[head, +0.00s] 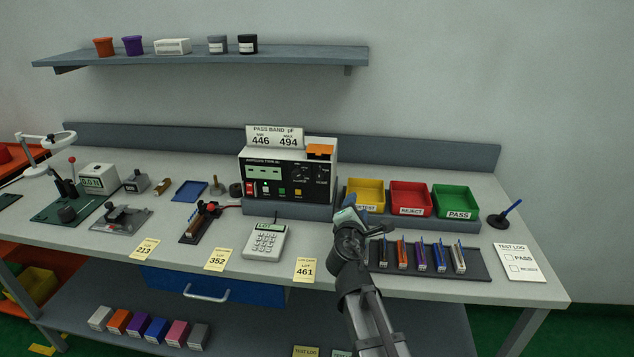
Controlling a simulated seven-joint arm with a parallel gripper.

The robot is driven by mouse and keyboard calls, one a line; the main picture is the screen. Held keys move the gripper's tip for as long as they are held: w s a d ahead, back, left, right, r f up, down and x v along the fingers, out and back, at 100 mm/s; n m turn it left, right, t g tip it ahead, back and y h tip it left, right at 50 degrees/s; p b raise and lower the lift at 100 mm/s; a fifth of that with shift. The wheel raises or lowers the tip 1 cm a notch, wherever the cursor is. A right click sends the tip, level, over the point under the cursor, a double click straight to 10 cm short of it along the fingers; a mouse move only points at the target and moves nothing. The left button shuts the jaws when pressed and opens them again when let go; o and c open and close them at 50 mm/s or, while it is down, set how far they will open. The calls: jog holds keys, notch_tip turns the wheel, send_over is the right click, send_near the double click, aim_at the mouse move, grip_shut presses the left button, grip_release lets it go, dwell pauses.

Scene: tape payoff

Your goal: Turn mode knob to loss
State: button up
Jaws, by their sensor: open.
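The tester (262,160) is a box with a black front panel and a white top, standing at the back middle of the bench. Its panel carries a green display (264,171), a red switch, small coloured buttons and dark knob-like controls (298,177) on the right half. The labels there are too small to read, so I cannot tell which control is the mode knob or where it points. My gripper (347,212) is in front of and to the right of the tester, below the panel, apart from the knobs. It is open, and I see nothing held in it.
Yellow (365,184), red (410,187) and green (454,190) bins stand right of the tester. A dark rack (475,267) of several components lies right of my arm. A calculator (265,241) sits in front of the tester. An orange piece (320,151) tops the tester.

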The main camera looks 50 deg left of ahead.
jog(key=n+t, duration=0.1)
jog(key=n, duration=0.1)
send_near(319, 178)
jog(key=x, duration=0.8)
dwell(0.4)
grip_shut()
dwell(0.3)
